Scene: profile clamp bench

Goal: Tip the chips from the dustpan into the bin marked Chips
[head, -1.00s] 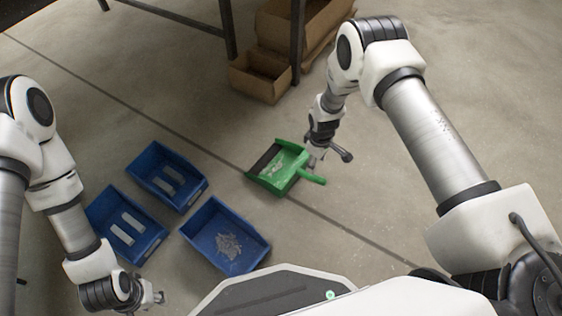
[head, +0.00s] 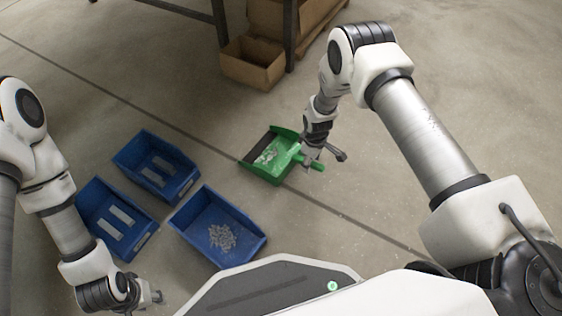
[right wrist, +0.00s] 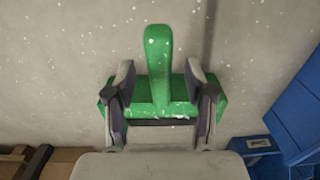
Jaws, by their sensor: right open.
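The green dustpan (head: 283,172) lies on the floor with pale chips (head: 267,153) in its pan. Its handle (right wrist: 158,50) points toward my right gripper. My right gripper (right wrist: 160,76) is open, with one finger on each side of the handle and a gap to it on both sides. In the head view my right gripper (head: 311,160) is at the handle. A blue bin (head: 182,226) at the front holds a heap of similar pale scraps; I cannot read any label on it. My left gripper (head: 153,297) is at the lower left, away from everything, too small to judge.
Two more blue bins, a rear one (head: 128,152) and a left one (head: 92,195), each hold pale strips. Cardboard boxes (head: 250,66) stand by a dark table leg (head: 291,40) at the back. The floor right of the dustpan is clear.

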